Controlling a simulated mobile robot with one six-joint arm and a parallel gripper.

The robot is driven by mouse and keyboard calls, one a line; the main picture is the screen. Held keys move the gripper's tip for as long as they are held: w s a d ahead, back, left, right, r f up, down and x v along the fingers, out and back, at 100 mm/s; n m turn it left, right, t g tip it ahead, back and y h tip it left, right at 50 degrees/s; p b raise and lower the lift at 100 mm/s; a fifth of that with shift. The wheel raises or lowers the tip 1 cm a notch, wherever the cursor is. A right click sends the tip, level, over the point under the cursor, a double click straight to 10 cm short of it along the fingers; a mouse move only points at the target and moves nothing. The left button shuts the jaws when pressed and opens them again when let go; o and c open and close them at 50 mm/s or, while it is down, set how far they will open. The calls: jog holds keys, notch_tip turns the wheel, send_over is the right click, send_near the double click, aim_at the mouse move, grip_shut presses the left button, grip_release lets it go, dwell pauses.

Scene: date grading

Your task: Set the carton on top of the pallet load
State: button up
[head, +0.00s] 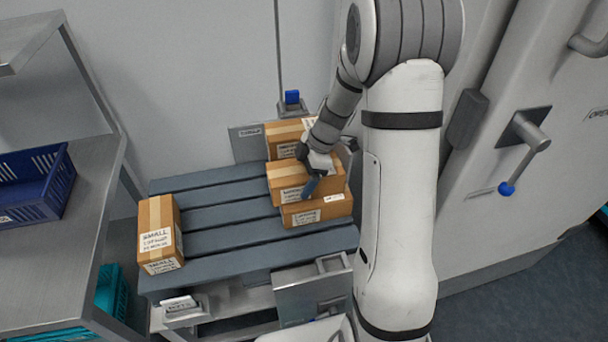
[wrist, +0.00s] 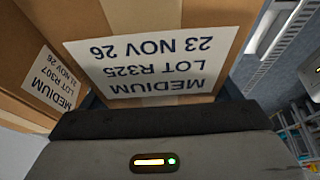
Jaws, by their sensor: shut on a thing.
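The brown taped carton (head: 285,172) is in my gripper (head: 318,172), at the right end of the pallet (head: 222,217). In the wrist view the carton (wrist: 160,18) fills the upper middle, with a white label reading MEDIUM, LOT R325, 23 NOV 26. My gripper is shut on it; the fingertips are partly hidden. Below it in the head view is a lower carton (head: 316,210); I cannot tell whether the two touch. Another carton (head: 283,134) stands behind. A carton marked SMALL (head: 159,222) stands at the pallet's left end.
Bare slats lie between the small carton and the right-hand cartons. A steel shelf (head: 60,232) with a blue crate (head: 35,186) stands left. A wall is close behind the pallet, and a door with a lever handle (head: 525,150) is right.

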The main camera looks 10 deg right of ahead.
jog(key=o, duration=1.3)
jog(key=shift+r, duration=0.1)
jog(key=shift+r+p, duration=0.2)
jog(key=shift+p, duration=0.1)
jog(key=v, duration=1.1)
jog(key=shift+d+r+p, duration=0.15)
jog(key=shift+d+p, duration=0.05)
jog(key=shift+p, duration=0.2)
jog(key=shift+s+r, duration=0.15)
jog(key=shift+r, duration=0.05)
jog(key=s+a+r+m+h, duration=0.1)
jog(key=s+m, duration=0.5)
jog(key=s+a+r+m+t+h, duration=0.1)
jog(key=s+r+m+h, duration=0.1)
jog(key=s+m, duration=0.4)
jog(key=s+a+r+m+t+h, duration=0.1)
jog(key=s+a+m, duration=0.1)
jog(key=s+m, duration=0.4)
jog(key=shift+s+r, duration=0.15)
jog(key=shift+s, duration=0.35)
jog(key=shift+s+r, duration=0.15)
jog(key=shift+s, duration=0.35)
